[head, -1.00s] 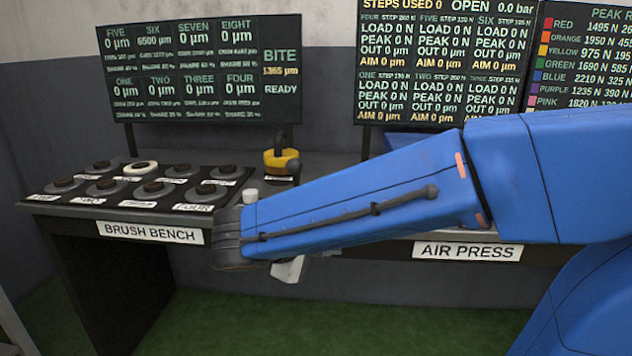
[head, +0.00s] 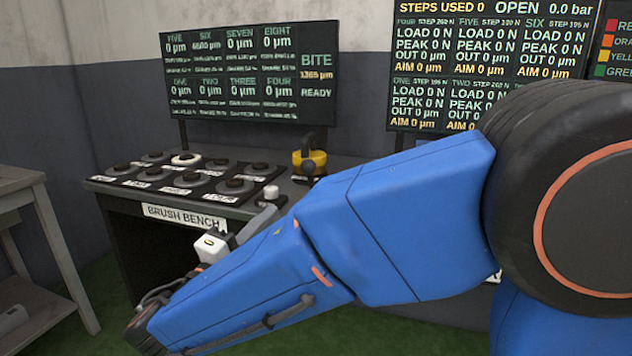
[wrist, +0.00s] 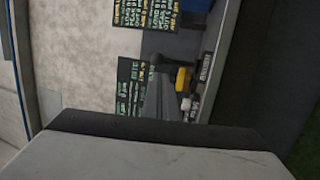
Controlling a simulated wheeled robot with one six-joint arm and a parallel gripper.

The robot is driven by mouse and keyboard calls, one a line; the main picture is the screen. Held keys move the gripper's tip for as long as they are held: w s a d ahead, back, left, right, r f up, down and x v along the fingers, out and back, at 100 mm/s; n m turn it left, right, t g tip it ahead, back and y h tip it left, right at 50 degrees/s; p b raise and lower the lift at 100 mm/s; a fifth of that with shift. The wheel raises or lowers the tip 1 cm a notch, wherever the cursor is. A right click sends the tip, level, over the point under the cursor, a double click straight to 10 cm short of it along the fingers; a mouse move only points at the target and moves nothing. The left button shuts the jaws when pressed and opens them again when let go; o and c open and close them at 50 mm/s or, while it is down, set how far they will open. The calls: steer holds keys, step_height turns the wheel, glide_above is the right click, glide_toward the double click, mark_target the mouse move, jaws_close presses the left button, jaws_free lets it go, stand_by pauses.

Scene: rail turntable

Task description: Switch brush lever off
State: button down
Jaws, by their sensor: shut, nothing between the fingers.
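A yellow housing with a dark upright handle (head: 310,160), which looks like the brush lever, stands at the right end of the brush bench (head: 240,212). It also shows in the wrist view (wrist: 182,78), turned sideways. I cannot tell its on or off position. A small white knob (head: 271,193) stands in front of it. My gripper (head: 264,216) is shut and empty, in front of the bench's right end and apart from the lever. In the wrist view its grey fingers (wrist: 160,80) point toward the lever area; the lower part is filled by my pale gripper body.
Several round dark pads (head: 185,180), one with a white ring, lie on the bench. A display board (head: 250,72) stands behind it, reading BITE and READY. A second board (head: 440,70) is at right. A grey table (head: 25,180) stands at left, with green floor between.

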mark_target(305, 170)
steer(key=shift+s+a+r, duration=0.1)
steer(key=shift+s+a, duration=0.15)
steer(key=shift+a, duration=0.05)
steer(key=x, duration=1.4)
steer(key=shift+a+r, duration=0.1)
steer(key=shift+a, duration=0.05)
steer(key=shift+w+r, duration=0.1)
steer(key=shift+r, duration=0.05)
